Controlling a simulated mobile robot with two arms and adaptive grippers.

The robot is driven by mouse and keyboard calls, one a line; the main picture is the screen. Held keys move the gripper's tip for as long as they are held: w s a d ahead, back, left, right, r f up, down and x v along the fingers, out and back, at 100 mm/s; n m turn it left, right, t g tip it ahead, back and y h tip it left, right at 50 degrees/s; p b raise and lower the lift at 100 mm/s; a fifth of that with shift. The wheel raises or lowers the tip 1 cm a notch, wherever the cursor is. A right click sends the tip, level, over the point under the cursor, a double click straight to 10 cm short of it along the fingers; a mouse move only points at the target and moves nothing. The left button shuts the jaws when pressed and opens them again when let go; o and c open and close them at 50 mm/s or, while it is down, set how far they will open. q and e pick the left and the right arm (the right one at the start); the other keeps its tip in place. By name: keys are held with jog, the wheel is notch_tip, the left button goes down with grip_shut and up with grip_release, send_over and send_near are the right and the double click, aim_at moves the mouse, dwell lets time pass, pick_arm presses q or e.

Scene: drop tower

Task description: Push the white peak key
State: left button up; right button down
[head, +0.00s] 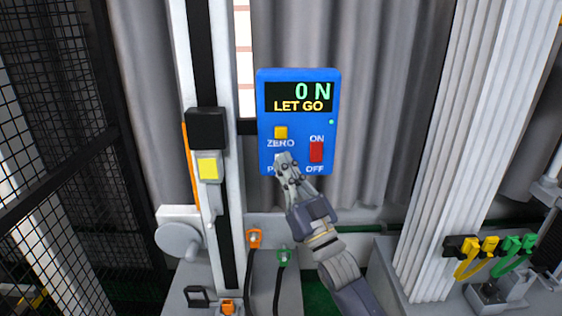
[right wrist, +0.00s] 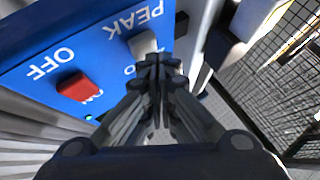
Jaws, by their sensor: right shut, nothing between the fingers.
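The blue force meter (head: 298,74) hangs upright, its display (head: 299,97) reading "0 N" and "LET GO". The white peak key (right wrist: 141,44) shows beside the PEAK label in the right wrist view, partly behind my fingertips. In the head view my right gripper covers most of the key and its label. My right gripper (head: 285,162) is shut and empty, with its tips at the key; it also shows in the right wrist view (right wrist: 156,64). I cannot tell whether the tips touch the key. My left gripper is not in view.
A yellow ZERO key (head: 281,132) sits above the peak key, and a red ON/OFF switch (head: 316,152) sits to its right. A tall rail column (head: 231,190) stands at left of the meter. A black mesh fence (head: 60,130) is at far left.

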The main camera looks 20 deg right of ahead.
jog(key=shift+w+d, duration=0.15)
jog(key=shift+w, duration=0.35)
dwell(0.3)
jog(key=shift+s, duration=0.2)
jog(key=shift+s+a, duration=0.25)
jog(key=shift+s, duration=0.5)
jog(key=shift+p, duration=0.3)
jog(key=shift+s+a+p, duration=0.25)
jog(key=shift+s, duration=0.55)
jog(key=shift+s+a+p, duration=0.2)
jog(key=shift+s, duration=0.6)
jog(key=shift+s+a+p, duration=0.25)
jog(key=shift+s, duration=0.55)
